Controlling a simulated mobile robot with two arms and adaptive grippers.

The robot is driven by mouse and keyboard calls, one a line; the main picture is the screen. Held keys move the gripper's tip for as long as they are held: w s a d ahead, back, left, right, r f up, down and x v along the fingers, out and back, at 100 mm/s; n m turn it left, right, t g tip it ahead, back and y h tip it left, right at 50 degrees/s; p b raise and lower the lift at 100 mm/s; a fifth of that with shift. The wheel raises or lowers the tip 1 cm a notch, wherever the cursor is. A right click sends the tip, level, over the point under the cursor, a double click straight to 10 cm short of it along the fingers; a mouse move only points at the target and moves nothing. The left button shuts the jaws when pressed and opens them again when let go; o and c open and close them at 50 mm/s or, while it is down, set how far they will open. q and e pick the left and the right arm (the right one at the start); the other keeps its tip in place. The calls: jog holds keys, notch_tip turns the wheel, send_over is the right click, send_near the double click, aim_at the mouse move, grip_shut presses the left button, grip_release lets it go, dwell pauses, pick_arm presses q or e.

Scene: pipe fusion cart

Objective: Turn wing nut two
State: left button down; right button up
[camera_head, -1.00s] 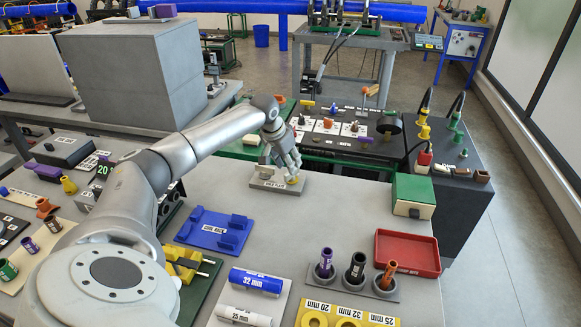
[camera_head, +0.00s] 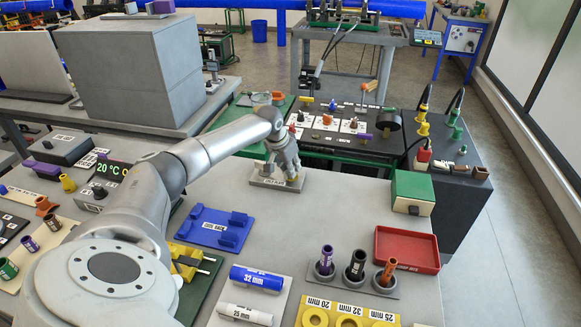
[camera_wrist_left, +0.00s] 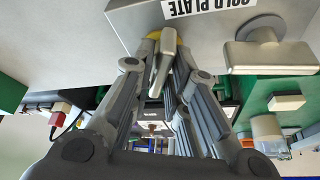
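The grey cold plate (camera_head: 264,183) lies near the table's far edge; its label shows in the left wrist view (camera_wrist_left: 207,8). My left gripper (camera_head: 289,172) is down at the plate's right part. In the left wrist view its fingertips (camera_wrist_left: 163,45) stand on both sides of a grey wing nut (camera_wrist_left: 161,72) with yellow at its base, and look closed on it; exact contact is hard to see. Another grey wing nut (camera_wrist_left: 268,52) stands clear on the plate, beside the gripper. My right gripper is not in view.
A green and cream box (camera_head: 412,192) and a red tray (camera_head: 407,250) stand to the right. A blue tool rack (camera_head: 214,229) lies nearer. The dark pipe fusion cart (camera_head: 340,125) is just beyond the table. Table surface right of the plate is clear.

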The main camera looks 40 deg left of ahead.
pick_arm(q)
jog(key=shift+r+n+p, duration=0.2)
jog(key=shift+n+p, duration=0.2)
jog(key=shift+p, duration=0.5)
jog(key=n+y+p, duration=0.1)
jog(key=n+p, duration=0.3)
jog(key=p, duration=0.1)
jog(key=shift+d+r+y+p, duration=0.1)
jog(key=shift+d+y+p, duration=0.1)
jog(key=shift+y+p, duration=0.15)
jog(key=shift+n+g+p, duration=0.3)
jog(key=shift+n+p, duration=0.05)
jog(key=shift+n, duration=0.05)
jog(key=n, duration=0.1)
jog(key=n+y+p, duration=0.1)
jog(key=n, duration=0.1)
jog(key=shift+w+f+n+g+p, duration=0.1)
jog(key=shift+f+n+g+p, duration=0.2)
jog(key=shift+g+p, duration=0.1)
jog(key=shift+n+g+y, duration=0.3)
jog(key=shift+n+y, duration=0.05)
jog(key=shift+n, duration=0.55)
jog(key=shift+w+r+n+g+y, duration=0.1)
jog(key=shift+n+g+y, duration=0.2)
jog(key=shift+n, duration=0.8)
jog(key=c, duration=1.5)
grip_release()
